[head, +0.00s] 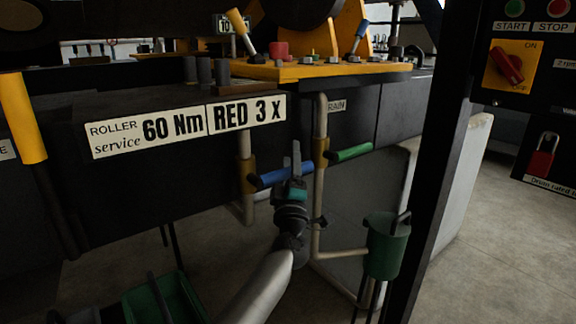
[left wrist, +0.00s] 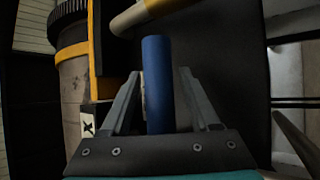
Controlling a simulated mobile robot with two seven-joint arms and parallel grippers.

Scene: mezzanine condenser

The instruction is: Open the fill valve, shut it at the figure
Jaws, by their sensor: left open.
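My left gripper (head: 294,158) is open at the lever's free end. A small sign or readout (head: 228,23) at the top is too small to read surely. My right gripper is not in view.
A green bucket (head: 386,250) stands by the right pipe's lower end. A dark post (head: 437,170) rises right of it. A panel with a red rotary switch (head: 508,64) is at upper right. A "60 Nm / RED 3 x" sign (head: 187,125) fronts the cabinet.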

